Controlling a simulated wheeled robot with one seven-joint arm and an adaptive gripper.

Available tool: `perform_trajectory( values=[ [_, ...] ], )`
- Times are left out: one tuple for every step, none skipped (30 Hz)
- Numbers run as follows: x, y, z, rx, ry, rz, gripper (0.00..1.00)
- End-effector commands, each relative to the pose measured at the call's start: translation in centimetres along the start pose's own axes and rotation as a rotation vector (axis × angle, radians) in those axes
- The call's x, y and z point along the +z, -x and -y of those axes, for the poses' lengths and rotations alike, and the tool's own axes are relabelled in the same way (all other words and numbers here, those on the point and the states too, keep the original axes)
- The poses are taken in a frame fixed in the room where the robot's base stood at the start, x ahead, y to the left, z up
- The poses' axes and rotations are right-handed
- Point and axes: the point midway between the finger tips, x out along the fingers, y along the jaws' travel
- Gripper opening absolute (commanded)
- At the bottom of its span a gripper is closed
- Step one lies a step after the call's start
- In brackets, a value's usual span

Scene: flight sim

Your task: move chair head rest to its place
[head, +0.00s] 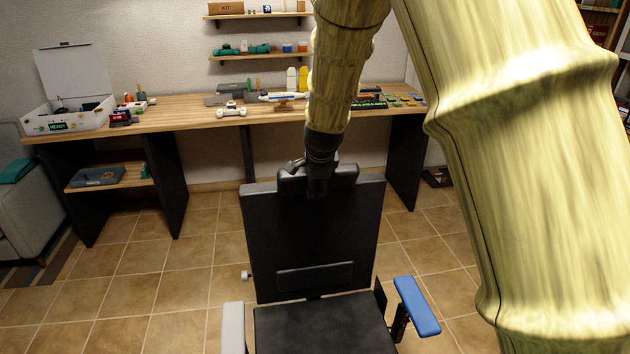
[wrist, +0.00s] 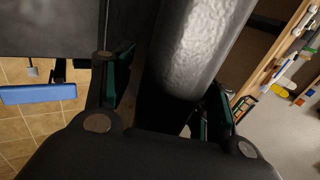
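The black chair (head: 310,240) stands in front of the workbench. Its dark headrest (head: 346,174) is at the top middle of the backrest, partly hidden behind my gripper; I cannot tell whether it is fastened. My gripper (head: 318,188) points down at the headrest's left part. In the wrist view, the headrest (wrist: 195,50) shows as a rounded grey shape between the two green-padded fingers of my gripper (wrist: 168,95). The fingers are apart, with a gap showing on the left side. The backrest (wrist: 50,28) shows at upper left.
A blue armrest (head: 416,306) is on the chair's right and a grey one (head: 233,328) on its left. The wooden workbench (head: 190,118) behind holds a white box (head: 68,120) and small parts. Tiled floor (head: 150,262) is clear left of the chair.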

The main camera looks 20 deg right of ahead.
Motion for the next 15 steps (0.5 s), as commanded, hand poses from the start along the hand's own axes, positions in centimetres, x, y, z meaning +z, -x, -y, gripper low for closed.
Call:
perform_trajectory(
  values=[
    [-0.1,0.0,0.0,0.0,0.0,0.0,0.57],
    [-0.1,0.0,0.0,0.0,-0.001,0.0,0.57],
    [-0.1,0.0,0.0,0.0,-0.001,0.0,0.57],
    [-0.1,0.0,0.0,0.0,-0.001,-0.001,0.57],
    [-0.1,0.0,0.0,-0.001,-0.001,-0.001,0.57],
    [-0.1,0.1,0.0,-0.001,-0.001,-0.001,0.57],
    [-0.1,0.1,0.1,-0.001,-0.001,-0.001,0.57],
    [-0.1,0.3,0.1,-0.001,-0.001,-0.001,0.57],
    [-0.1,0.5,0.1,-0.001,-0.001,-0.001,0.57],
    [-0.1,0.7,0.1,-0.002,-0.001,-0.001,0.57],
    [-0.1,0.9,0.1,-0.002,-0.001,-0.001,0.57],
    [-0.1,1.4,0.1,-0.002,-0.001,-0.001,0.57],
    [-0.1,1.7,0.1,-0.002,-0.001,-0.001,0.57],
    [-0.1,2.1,0.1,-0.002,-0.001,-0.001,0.57],
    [-0.1,2.7,0.2,-0.003,-0.001,-0.001,0.57]
  ],
)
